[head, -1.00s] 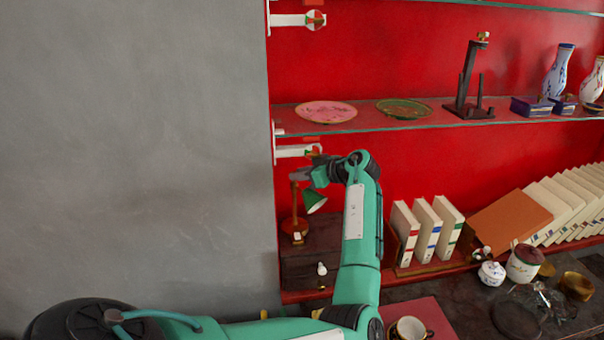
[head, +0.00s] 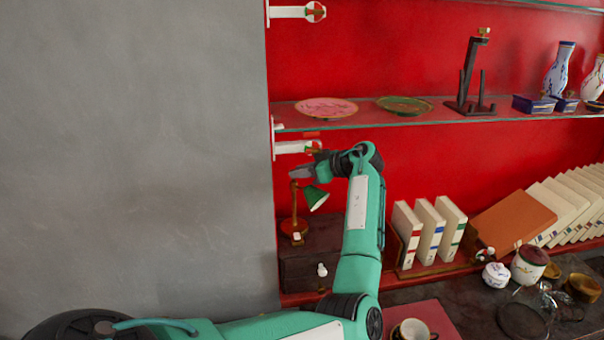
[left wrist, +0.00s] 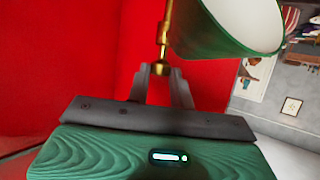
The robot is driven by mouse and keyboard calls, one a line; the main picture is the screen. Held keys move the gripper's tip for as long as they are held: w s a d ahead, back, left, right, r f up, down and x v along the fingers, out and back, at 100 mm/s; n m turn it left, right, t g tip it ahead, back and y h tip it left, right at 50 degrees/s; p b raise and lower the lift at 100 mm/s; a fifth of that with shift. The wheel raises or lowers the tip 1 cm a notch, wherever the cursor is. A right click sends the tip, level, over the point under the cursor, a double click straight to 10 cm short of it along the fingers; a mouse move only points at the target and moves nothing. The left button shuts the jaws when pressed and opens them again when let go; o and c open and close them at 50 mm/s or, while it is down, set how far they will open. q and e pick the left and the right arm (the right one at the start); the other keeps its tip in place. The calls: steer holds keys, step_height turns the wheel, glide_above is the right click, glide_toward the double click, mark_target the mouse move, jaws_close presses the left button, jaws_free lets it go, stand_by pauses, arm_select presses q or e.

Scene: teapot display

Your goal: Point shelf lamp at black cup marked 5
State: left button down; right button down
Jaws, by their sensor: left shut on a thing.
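A small lamp with a green shade (head: 315,197) and a thin brass stem stands on a dark drawer box at the left end of the lower shelf. Its shade tilts down to the right. My left gripper (head: 299,172) is at the top of the lamp, beside the shade. In the left wrist view, my left gripper (left wrist: 160,75) is shut on the lamp's small brass knob, with the white-lined green shade (left wrist: 228,28) just right of the fingers. A dark cup (head: 411,331) with a pale inside is partly cut off at the bottom edge; no number is readable. My right gripper is out of view.
The dark drawer box (head: 305,265) stands against the grey wall (head: 140,150). Upright books (head: 428,232) stand to the right of my forearm. A glass shelf (head: 360,120) with plates runs above the gripper. Pots and jars crowd the lower right.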

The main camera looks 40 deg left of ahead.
arm_select(q)
steer(key=c, duration=1.2)
jaws_free()
steer(key=b+v, duration=0.5)
steer(key=v, duration=0.9)
steer(key=shift+b, duration=0.4)
steer(key=shift+a, duration=0.1)
